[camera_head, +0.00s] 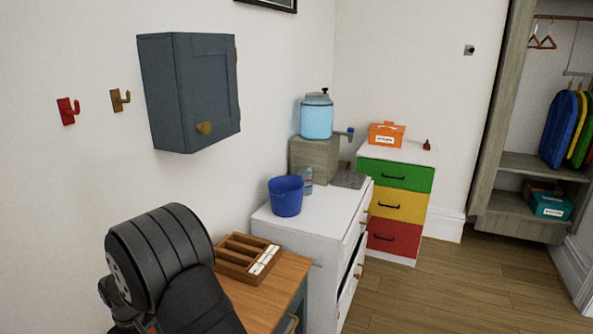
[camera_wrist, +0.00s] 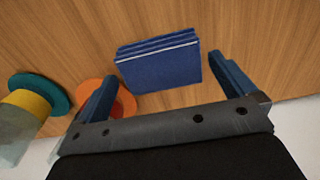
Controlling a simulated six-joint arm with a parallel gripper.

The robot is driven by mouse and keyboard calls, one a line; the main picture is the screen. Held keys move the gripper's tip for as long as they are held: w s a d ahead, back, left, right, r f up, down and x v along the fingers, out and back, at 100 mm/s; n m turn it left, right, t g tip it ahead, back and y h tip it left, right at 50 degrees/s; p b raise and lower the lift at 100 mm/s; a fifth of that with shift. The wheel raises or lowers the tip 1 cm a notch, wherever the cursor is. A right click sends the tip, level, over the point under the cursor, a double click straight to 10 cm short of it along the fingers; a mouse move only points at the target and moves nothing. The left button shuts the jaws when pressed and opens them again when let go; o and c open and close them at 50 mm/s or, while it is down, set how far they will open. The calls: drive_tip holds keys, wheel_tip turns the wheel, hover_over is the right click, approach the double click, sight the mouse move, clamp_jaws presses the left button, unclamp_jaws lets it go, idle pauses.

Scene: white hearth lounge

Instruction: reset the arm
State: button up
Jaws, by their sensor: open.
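My gripper (camera_wrist: 165,70) shows in the wrist view with its two blue fingers spread wide. Nothing is held between them. A dark blue block-like thing with ridged edges (camera_wrist: 160,70) lies on a wood surface (camera_wrist: 60,40) beyond the fingertips and shows in the gap between them. I cannot tell how far off it is. In the head view my dark arm fills the lower left, and my gripper is hidden there.
The wrist view shows an orange disc (camera_wrist: 117,102) behind the left finger, and a teal disc (camera_wrist: 50,90) with a yellow piece (camera_wrist: 32,103). The head view shows a wooden tray (camera_head: 232,270), blue bucket (camera_head: 286,198), wall cabinet (camera_head: 180,95) and coloured drawers (camera_head: 398,205). Floor at right is clear.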

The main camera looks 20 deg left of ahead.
drive_tip(key=shift+r, duration=1.4)
drive_tip(key=shift+f, duration=0.1)
